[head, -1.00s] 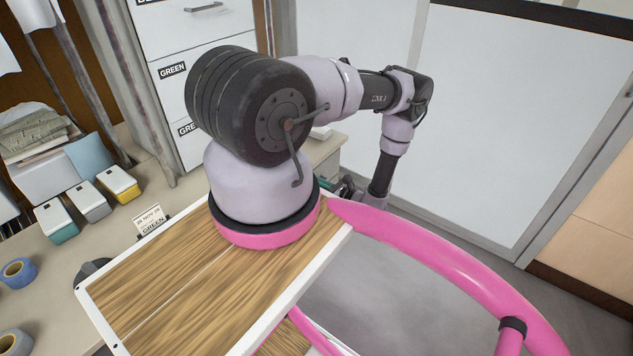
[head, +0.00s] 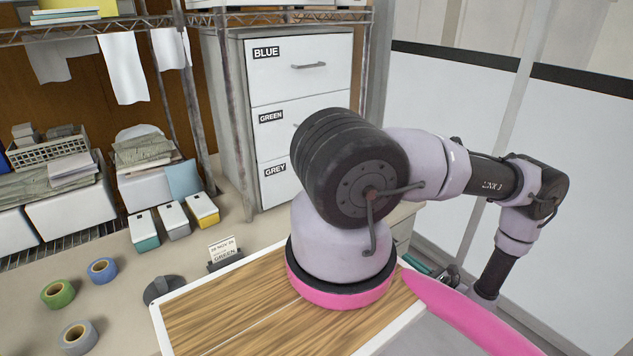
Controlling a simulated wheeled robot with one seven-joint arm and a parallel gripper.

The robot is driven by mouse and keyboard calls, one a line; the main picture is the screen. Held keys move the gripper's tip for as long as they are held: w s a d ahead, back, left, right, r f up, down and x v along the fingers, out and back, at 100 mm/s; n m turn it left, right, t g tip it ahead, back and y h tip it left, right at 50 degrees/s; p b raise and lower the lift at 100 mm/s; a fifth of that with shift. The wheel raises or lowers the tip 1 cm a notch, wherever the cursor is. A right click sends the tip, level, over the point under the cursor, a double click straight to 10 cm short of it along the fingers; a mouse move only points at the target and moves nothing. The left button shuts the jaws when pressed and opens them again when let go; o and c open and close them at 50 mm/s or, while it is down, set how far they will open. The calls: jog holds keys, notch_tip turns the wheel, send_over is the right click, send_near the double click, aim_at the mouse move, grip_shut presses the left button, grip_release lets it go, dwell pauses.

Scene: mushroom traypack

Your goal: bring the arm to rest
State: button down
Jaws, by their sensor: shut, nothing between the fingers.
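My arm rises from a round lilac and pink base on the wooden board and reaches to the right. It bends down at the far right, and its lower end goes out of sight behind the pink rail (head: 476,318). The fingers of my gripper cannot be made out. Small dark and green shapes show beside the lower end of the arm, too small and covered to tell what they are. I see nothing carried by the arm.
A cabinet (head: 310,85) with drawers labelled BLUE, GREEN and GREY stands behind. A date card (head: 224,250), small lidded boxes (head: 174,220) and tape rolls, one green (head: 58,293) and one blue (head: 102,270), lie on the counter (head: 115,310). White panels stand at the right.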

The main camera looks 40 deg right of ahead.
jog(key=w+d+r+n+g+y, duration=0.1)
jog(key=w+r+n+g+y, duration=0.3)
jog(key=w+r, duration=0.45)
jog(key=w+d+r+n+g+y, duration=0.2)
jog(key=w+r+n+y, duration=0.3)
jog(key=r, duration=0.6)
jog(key=w+a+r+n+g, duration=0.35)
jog(key=w+a+r, duration=0.2)
jog(key=r, duration=0.35)
jog(key=w+a+r+n+g, duration=0.3)
jog(key=w+a+r+n, duration=0.2)
jog(key=w+r, duration=0.3)
jog(key=a+r+n+g+h, duration=0.35)
jog(key=a+r+n, duration=0.35)
jog(key=a+r, duration=1.2)
jog(key=s+a+r+n+t+h, duration=0.1)
jog(key=s+a+r+n+t, duration=0.1)
jog(key=a, duration=0.6)
jog(key=s+a+r+n+t+h, duration=0.2)
jog(key=s+a+r+n+t, duration=0.1)
jog(key=s+a+r+n, duration=0.2)
jog(key=s+a+r, duration=0.2)
jog(key=s+a, duration=0.1)
jog(key=shift+s, duration=0.4)
